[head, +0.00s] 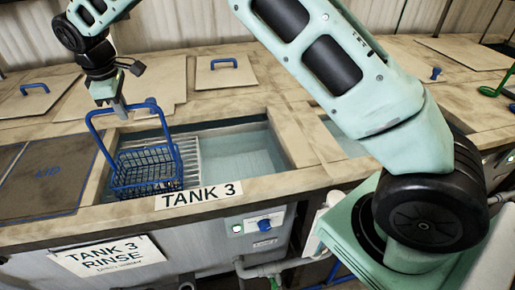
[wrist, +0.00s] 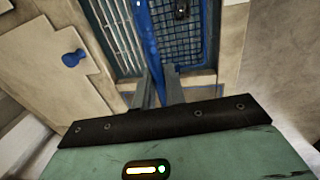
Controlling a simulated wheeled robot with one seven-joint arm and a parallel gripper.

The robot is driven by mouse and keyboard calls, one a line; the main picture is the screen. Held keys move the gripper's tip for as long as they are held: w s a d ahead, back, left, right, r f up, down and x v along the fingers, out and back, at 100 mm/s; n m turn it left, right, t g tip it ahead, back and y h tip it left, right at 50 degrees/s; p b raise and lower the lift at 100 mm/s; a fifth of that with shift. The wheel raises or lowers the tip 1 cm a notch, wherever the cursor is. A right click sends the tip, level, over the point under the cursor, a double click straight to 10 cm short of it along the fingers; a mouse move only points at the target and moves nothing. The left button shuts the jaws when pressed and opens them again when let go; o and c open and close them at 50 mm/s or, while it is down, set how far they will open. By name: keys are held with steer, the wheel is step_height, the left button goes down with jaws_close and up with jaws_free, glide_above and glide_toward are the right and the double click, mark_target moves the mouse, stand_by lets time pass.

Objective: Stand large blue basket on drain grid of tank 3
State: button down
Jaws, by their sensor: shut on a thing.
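The large blue basket (head: 150,172) is a wire basket with a tall handle. In the head view it hangs at the left part of tank 3's opening (head: 240,150). My gripper (head: 121,110) is shut on the top of its handle. In the wrist view the blue handle (wrist: 148,45) runs between my fingers (wrist: 157,88), with the basket mesh (wrist: 186,45) beyond. The drain grid (head: 190,158) shows as pale slats just right of the basket; slats also show in the wrist view (wrist: 118,32). I cannot tell whether the basket's base touches the grid.
The tank 3 sign (head: 198,194) is on the front rim. A dark lid panel (head: 48,178) lies left of the opening. Lids with blue handles (head: 223,64) rest behind. A small dark item (wrist: 182,11) shows at the basket in the wrist view. Tank 3's right part is clear.

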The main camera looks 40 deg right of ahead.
steer(key=shift+f, duration=0.2)
steer(key=c, duration=1.4)
jaws_free()
steer(key=shift+o, duration=0.2)
steer(key=shift+f, duration=0.1)
step_height(320, 180, up, 17)
steer(key=s+a+b, duration=0.1)
steer(key=s+b, duration=0.1)
steer(key=b, duration=0.3)
steer(key=shift+s+r, duration=0.2)
steer(key=shift+s, duration=0.1)
steer(key=shift+f, duration=0.1)
